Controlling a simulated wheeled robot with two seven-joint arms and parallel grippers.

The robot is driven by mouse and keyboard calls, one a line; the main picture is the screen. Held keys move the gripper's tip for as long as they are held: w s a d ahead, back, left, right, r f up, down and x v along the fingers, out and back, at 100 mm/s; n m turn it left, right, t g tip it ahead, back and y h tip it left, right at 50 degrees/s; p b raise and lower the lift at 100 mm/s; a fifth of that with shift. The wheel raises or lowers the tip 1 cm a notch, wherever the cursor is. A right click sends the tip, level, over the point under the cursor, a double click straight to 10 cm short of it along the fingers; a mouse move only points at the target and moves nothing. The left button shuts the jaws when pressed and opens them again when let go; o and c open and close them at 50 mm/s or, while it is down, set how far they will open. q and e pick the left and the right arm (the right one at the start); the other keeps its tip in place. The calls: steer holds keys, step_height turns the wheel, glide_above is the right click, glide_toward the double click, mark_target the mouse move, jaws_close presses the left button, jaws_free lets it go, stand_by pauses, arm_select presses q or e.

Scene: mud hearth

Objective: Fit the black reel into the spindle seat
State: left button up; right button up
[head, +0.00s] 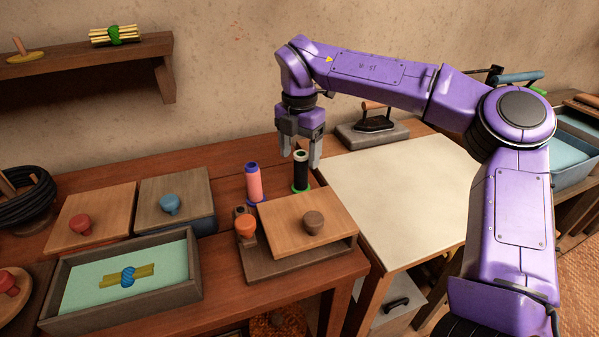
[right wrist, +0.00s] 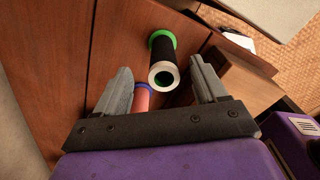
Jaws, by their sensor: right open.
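The black reel (head: 300,170) stands upright on the brown table, with a green flange at its base and a pale top rim. In the right wrist view the black reel (right wrist: 172,54) shows its hollow pale end towards the camera. My right gripper (head: 300,157) points down, open, at the top of the reel. In the right wrist view the reel's near end lies between the open fingers (right wrist: 161,72), with gaps on both sides. I cannot clearly make out the spindle seat. My left gripper is not in view.
A pink reel (head: 254,184) with a blue base stands close left of the black one. A lidded wooden box (head: 285,218) is just in front. An iron (head: 375,122) on a grey slab sits behind. A pale board (head: 400,190) to the right is clear.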

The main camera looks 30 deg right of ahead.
mark_target(301, 168)
step_height(301, 168, down, 5)
steer(key=shift+s+d, duration=0.1)
steer(key=shift+s, duration=0.05)
steer(key=c, duration=1)
steer(key=shift+r, duration=0.15)
steer(key=shift+c, duration=0.2)
